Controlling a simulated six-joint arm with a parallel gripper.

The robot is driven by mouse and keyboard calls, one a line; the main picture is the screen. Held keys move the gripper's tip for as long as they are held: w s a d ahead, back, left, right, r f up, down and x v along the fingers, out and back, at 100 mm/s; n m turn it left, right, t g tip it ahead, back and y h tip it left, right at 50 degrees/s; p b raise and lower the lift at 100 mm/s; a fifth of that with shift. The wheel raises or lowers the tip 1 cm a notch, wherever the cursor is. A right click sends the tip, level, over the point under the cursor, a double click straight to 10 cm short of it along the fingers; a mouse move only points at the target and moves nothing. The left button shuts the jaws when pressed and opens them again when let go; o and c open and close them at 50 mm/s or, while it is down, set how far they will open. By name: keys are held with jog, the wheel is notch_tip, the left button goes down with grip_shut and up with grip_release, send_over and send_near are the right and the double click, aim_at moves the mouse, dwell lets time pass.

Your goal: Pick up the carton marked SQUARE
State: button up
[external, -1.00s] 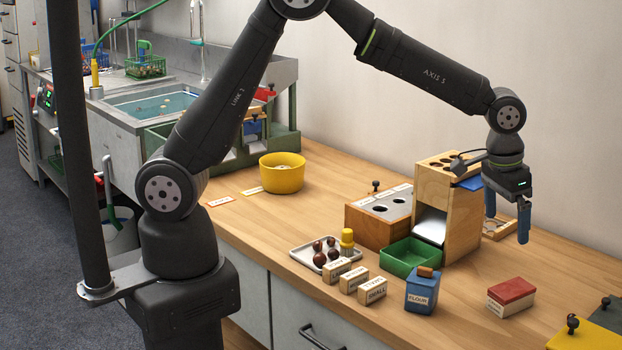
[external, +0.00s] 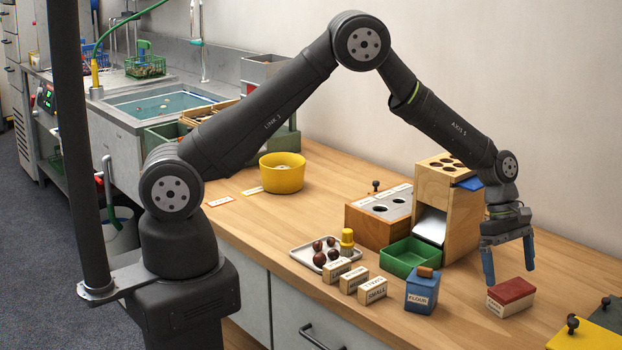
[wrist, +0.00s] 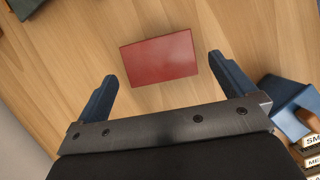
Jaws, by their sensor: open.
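A small carton with a red lid and pale sides (external: 511,298) lies on the worktop at the right in the external view. Its front label is too small to read, and I see no legible SQUARE elsewhere. In the wrist view its red top (wrist: 160,58) shows as a slightly turned rectangle just beyond and between the fingertips. My gripper (external: 509,272) points down above the carton, blue fingers spread wide and empty. The wrist view shows both fingers (wrist: 162,70) apart, with the carton not between the pads.
A blue FLOUR box (external: 421,293) stands left of the carton; it also shows in the wrist view (wrist: 298,97). A yellow plate (external: 577,336) lies at the front right.

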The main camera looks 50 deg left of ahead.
aim_at(513, 288)
jog(key=x, duration=0.5)
jog(key=shift+w+f, duration=0.15)
jog(key=shift+f, duration=0.1)
jog(key=c, duration=0.8)
jog(key=shift+c, duration=0.2)
jog(key=shift+r, duration=0.15)
